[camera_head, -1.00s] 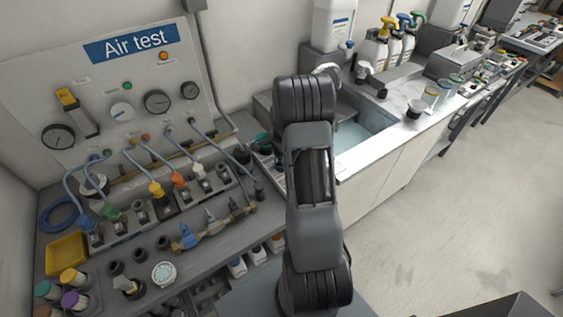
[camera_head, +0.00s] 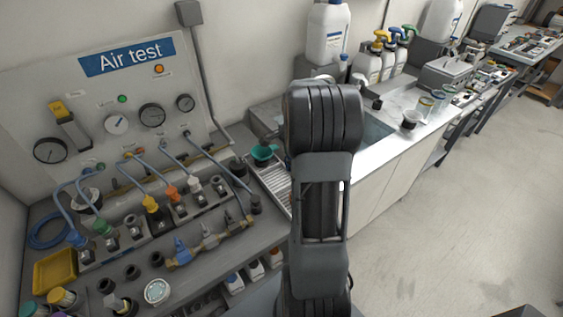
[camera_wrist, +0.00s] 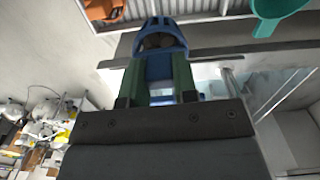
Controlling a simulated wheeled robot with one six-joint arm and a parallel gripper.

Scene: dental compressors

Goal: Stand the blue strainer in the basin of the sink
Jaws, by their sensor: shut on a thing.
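The blue strainer (camera_wrist: 160,32) shows at the top middle of the wrist view, with a slotted, rounded end and a dark hollow. My gripper (camera_wrist: 158,68) is shut on it, with a green-sided finger on each side of its blue body. In the head view the strainer and my gripper are hidden behind my arm. The basin of the sink (camera_head: 377,131) shows there as a blue-grey strip just right of my arm. The rest of the basin is hidden by the arm.
A teal funnel-like thing (camera_head: 264,153) stands by the ribbed drainer (camera_head: 272,183), left of my arm; its teal body also shows in the wrist view (camera_wrist: 272,14).

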